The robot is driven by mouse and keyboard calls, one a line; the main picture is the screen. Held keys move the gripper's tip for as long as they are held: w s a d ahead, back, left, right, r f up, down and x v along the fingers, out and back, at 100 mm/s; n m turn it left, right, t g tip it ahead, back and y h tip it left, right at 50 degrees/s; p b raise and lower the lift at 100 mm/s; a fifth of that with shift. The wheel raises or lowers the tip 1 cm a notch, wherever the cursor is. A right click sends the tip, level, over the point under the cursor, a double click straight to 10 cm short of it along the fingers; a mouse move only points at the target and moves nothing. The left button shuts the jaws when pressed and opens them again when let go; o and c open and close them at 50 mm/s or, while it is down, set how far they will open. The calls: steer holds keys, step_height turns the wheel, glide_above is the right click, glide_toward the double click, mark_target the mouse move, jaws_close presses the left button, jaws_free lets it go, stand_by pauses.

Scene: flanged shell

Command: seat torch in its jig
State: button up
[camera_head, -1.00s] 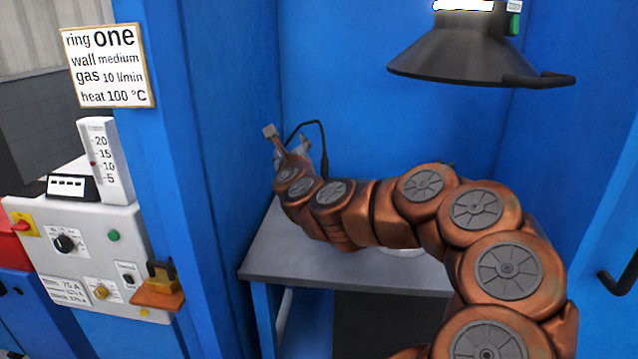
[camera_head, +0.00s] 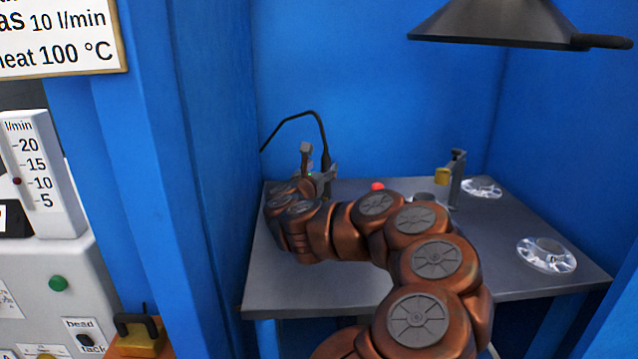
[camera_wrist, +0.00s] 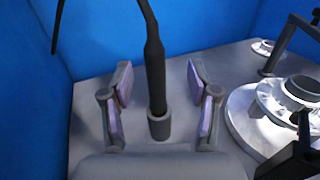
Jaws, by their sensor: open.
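The black torch (camera_wrist: 155,75) stands nearly upright in the wrist view, its lower end in a short grey cup (camera_wrist: 159,123) on the bench. Its cable loops up and to the left in the head view. My gripper (camera_wrist: 159,70) is open, one finger on each side of the torch, with gaps visible on both sides. In the head view my gripper (camera_head: 318,178) is at the back left of the bench.
The grey bench (camera_head: 330,285) has blue walls close behind and at the left. Two clear flanged discs (camera_head: 546,262) lie on its right side. A round flanged piece (camera_wrist: 285,100) sits at the right in the wrist view. A dark hood (camera_head: 500,25) hangs above.

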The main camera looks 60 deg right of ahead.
mark_target(324, 161)
steer(key=shift+w+p+x, duration=0.15)
steer(key=shift+p+x, duration=0.05)
steer(key=shift+x, duration=0.55)
steer(key=shift+w+p+x, duration=0.15)
steer(key=shift+x, duration=0.6)
steer(key=shift+p+x, duration=0.35)
steer(key=shift+x, duration=1.45)
steer(key=shift+w+f, duration=0.1)
steer(key=shift+f, duration=0.05)
jaws_close()
